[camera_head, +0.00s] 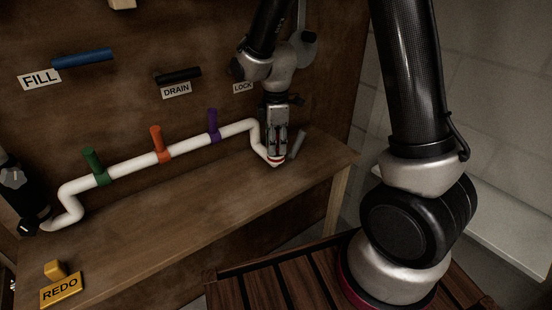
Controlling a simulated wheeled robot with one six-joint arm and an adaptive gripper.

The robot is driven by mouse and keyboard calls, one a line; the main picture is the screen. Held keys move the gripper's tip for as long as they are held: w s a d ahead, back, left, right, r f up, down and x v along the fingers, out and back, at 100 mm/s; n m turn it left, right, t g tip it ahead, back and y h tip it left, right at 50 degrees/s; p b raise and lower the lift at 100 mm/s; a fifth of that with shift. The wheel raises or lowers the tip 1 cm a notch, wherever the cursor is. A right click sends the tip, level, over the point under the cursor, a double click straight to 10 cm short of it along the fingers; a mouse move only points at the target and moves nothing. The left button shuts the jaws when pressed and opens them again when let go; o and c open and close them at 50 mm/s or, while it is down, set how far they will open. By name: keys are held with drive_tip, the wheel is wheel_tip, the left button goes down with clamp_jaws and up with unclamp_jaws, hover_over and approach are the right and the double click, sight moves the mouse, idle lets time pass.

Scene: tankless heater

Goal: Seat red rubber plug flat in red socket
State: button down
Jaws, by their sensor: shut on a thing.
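My gripper (277,145) points down at the right end of the white pipe, above the bench. It is shut on a small red piece (276,159), which looks like the red plug. The red piece sits at the pipe's bent end (274,163). The fingers hide most of it, so I cannot tell plug from socket or whether it lies flat.
The white pipe (135,167) carries green (93,162), orange (157,138) and purple (213,121) handles. A grey cylinder (299,143) stands tilted just right of my gripper. A yellow REDO block (61,289) is at front left.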

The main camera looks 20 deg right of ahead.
drive_tip(key=shift+f, duration=0.3)
drive_tip(key=shift+r, duration=0.15)
drive_tip(key=shift+r, duration=0.5)
idle(0.6)
drive_tip(key=shift+f, duration=0.65)
idle(0.8)
drive_tip(key=shift+r, duration=0.1)
drive_tip(key=shift+r, duration=0.5)
drive_tip(key=shift+d, duration=0.1)
idle(0.4)
